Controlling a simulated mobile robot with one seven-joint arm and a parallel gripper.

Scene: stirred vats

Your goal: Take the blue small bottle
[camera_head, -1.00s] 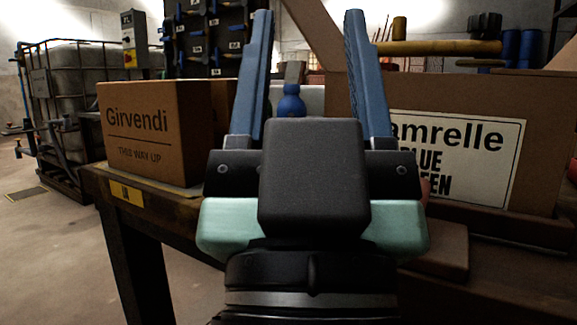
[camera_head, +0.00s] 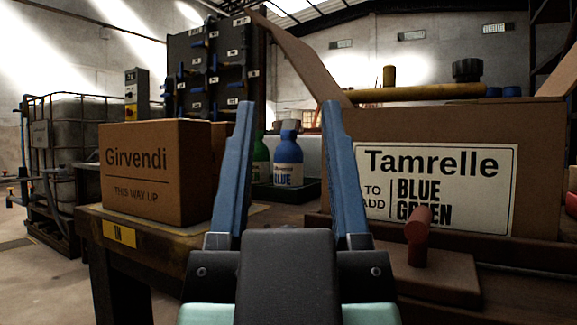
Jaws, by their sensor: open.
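The blue small bottle (camera_head: 288,160) stands upright in a dark tray (camera_head: 290,191) behind my gripper's fingers in the picture. It has a grey cap and a white label reading BLUE. A green bottle (camera_head: 261,160) stands just left of it, partly hidden by the left finger. My gripper (camera_head: 288,105) is open and empty, its two blue fingers apart. The blue bottle shows between the fingers, farther away and not touched.
A cardboard box marked Girvendi (camera_head: 155,172) stands on the table at left.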

